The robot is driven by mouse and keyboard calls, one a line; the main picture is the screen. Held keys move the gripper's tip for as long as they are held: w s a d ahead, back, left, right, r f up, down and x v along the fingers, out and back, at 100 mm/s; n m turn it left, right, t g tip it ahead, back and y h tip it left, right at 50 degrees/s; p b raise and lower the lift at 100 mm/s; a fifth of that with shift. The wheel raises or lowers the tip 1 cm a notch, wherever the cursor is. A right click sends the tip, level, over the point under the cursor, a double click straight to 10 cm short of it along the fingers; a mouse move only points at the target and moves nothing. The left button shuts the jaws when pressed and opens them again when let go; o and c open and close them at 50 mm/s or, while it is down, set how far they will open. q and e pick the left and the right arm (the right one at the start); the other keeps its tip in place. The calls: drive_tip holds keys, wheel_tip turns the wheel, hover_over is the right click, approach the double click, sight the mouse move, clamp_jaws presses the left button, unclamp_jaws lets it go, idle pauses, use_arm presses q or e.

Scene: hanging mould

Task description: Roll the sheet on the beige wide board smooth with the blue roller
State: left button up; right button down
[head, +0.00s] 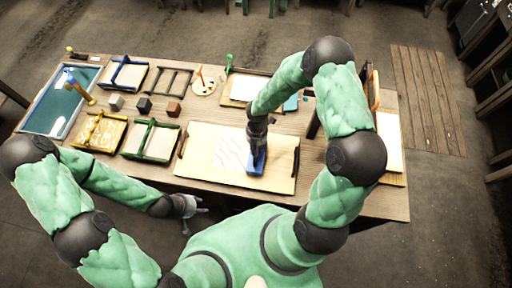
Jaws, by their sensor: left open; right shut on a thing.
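The beige wide board (283,182) lies on the table near its front edge, in the middle. A pale sheet (226,153) with wavy marks lies on the left and middle part of the board. My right gripper (257,150) is over the board and shut on the blue roller (256,166). The roller is at or just above the right side of the sheet; I cannot tell whether it touches. My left gripper (190,210) is open and empty, in front of the table's front edge, left of the board.
A blue-rimmed vat (50,129) stands at the far left of the table. Green, yellow and blue framed moulds (151,140) and several small cubes (144,105) are left of the board. Another board with a sheet (232,87) lies behind. Shelves stand at the far right.

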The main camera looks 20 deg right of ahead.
drive_tip(key=shift+f+b, duration=0.3)
drive_tip(key=shift+f, duration=0.15)
idle(0.4)
